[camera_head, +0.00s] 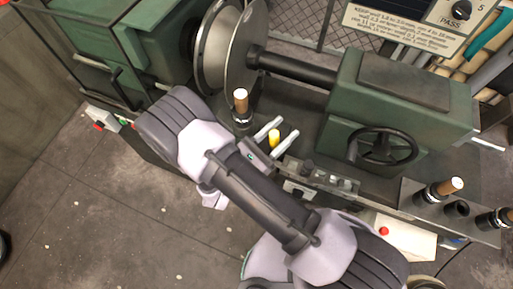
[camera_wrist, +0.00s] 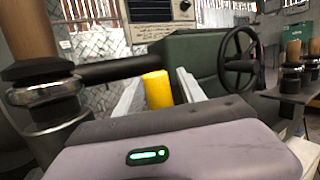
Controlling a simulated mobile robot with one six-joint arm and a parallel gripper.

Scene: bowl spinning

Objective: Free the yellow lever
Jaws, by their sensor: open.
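The yellow lever (camera_head: 274,139) stands upright on the green lathe's bed, left of the tailstock. My gripper (camera_head: 281,132) is open, with its two pale fingers on either side of the lever in the head view. In the wrist view the yellow lever (camera_wrist: 157,90) shows as a short yellow cylinder between the fingers of my gripper (camera_wrist: 160,86). A gap shows on each side, and I cannot tell whether either finger touches it. The lever's lower end is hidden behind my gripper's body in the wrist view.
A wood-topped tool post (camera_head: 241,103) stands close left of my gripper. The metal disc (camera_head: 243,50) and dark spindle (camera_head: 295,66) lie behind. The green tailstock (camera_head: 400,105) with its handwheel (camera_head: 382,146) is at right. More wood-topped holders (camera_head: 440,189) stand at far right.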

